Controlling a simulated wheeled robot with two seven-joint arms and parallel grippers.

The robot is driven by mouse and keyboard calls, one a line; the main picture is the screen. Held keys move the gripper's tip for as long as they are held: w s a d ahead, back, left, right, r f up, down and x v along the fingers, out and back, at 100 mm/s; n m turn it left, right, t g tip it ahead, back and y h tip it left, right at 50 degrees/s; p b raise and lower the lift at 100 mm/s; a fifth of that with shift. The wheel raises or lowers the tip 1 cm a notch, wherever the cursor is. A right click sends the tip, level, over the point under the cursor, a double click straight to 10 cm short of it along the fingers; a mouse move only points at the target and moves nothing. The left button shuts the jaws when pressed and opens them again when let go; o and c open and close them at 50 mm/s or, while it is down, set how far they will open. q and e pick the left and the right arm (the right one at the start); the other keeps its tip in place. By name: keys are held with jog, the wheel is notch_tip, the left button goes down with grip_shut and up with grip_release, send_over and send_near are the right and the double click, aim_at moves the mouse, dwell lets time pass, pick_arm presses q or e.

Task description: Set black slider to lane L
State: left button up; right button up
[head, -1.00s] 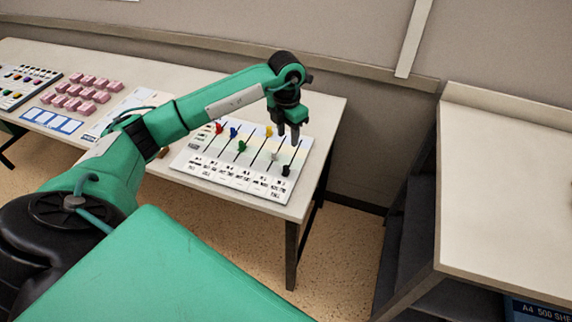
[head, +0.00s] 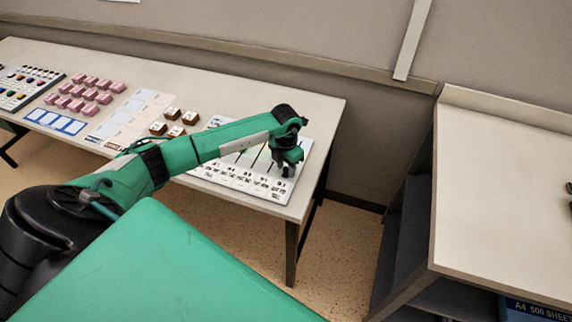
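The white slider board (head: 302,160) lies near the right end of the long table, with dark lanes and printed labels along its front edge. My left arm reaches across it and covers most of the lanes and slider knobs. My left gripper (head: 288,172) points down low over the board's right end, at the rightmost lanes. The black slider is hidden behind the gripper, and I cannot tell whether the fingers touch it. The fingers are too small and dark to tell open from shut. My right gripper is not in view.
Left of the board are brown blocks (head: 173,113), pink blocks (head: 104,98), a blue-framed card (head: 56,121) and a panel of coloured buttons (head: 28,85). A second desk (head: 500,190) stands at the right, with a cut-off dark item at its edge. A floor gap separates the tables.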

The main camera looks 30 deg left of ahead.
pick_arm(q)
jog(key=shift+f, duration=0.1)
grip_shut()
jog(key=shift+w+f+b, duration=0.1)
jog(key=shift+w+b, duration=0.25)
jog(key=shift+b, duration=0.1)
jog(key=w+b, duration=0.2)
jog(key=w, duration=0.1)
jog(key=shift+w+a+f+b, duration=0.1)
jog(key=shift+a+b, duration=0.2)
jog(key=shift+a, duration=0.1)
jog(key=shift+w+a, duration=0.15)
jog(key=shift+w, duration=0.35)
jog(key=shift+r, duration=0.25)
grip_release()
